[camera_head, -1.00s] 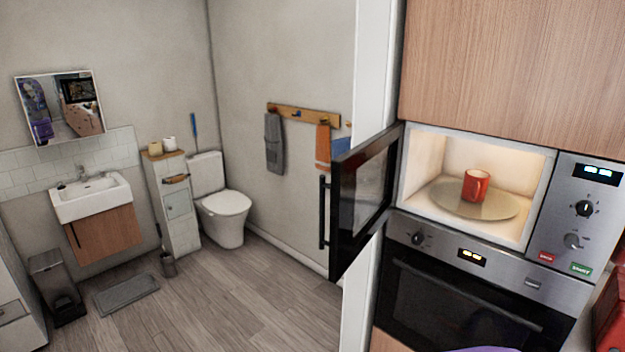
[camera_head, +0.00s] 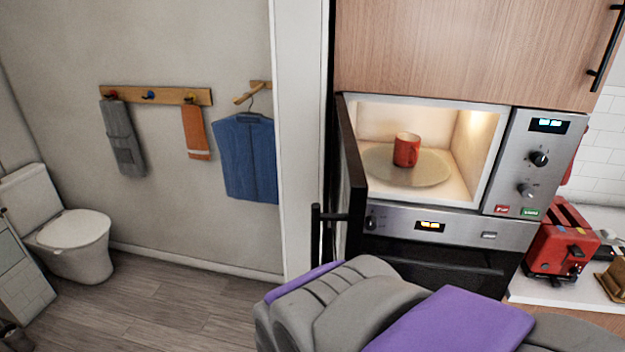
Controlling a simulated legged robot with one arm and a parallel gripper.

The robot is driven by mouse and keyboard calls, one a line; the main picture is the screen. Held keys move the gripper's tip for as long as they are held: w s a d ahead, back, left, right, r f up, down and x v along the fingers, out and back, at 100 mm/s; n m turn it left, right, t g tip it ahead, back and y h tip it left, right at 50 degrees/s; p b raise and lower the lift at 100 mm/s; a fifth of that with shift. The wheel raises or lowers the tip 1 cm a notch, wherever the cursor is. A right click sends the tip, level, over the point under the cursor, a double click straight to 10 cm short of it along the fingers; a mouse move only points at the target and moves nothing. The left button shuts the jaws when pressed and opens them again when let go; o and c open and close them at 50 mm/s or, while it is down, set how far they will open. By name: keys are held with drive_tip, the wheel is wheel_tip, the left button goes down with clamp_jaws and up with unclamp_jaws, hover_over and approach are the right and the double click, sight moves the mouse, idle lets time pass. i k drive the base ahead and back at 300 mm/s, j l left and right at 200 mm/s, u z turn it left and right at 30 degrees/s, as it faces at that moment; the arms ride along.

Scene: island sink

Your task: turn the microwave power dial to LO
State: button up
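The microwave (camera_head: 497,155) is built into the cabinet, with its door (camera_head: 352,165) swung open to the left. A red mug (camera_head: 406,151) stands upright on the glass turntable (camera_head: 432,172) inside the lit cavity. The control panel on the right has a black upper dial (camera_head: 539,158) and a grey lower dial (camera_head: 526,190). Their markings are too small to read, so I cannot tell which is power or where either points. My grey and purple arm crosses the bottom of the view, below the microwave. No gripper fingers show, and nothing of mine touches the dials.
The oven (camera_head: 440,260) sits below the microwave, partly hidden by my arm. A red toaster (camera_head: 562,243) stands on the white counter (camera_head: 600,222) at right. A toilet (camera_head: 75,240) and a blue hanging garment (camera_head: 249,158) are at left. Floor between is clear.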

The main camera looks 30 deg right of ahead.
sight(525, 190)
drive_tip(key=i+j+z, duration=0.1)
drive_tip(key=z, duration=0.95)
drive_tip(key=k+l+u, duration=0.1)
drive_tip(key=k+l, duration=0.15)
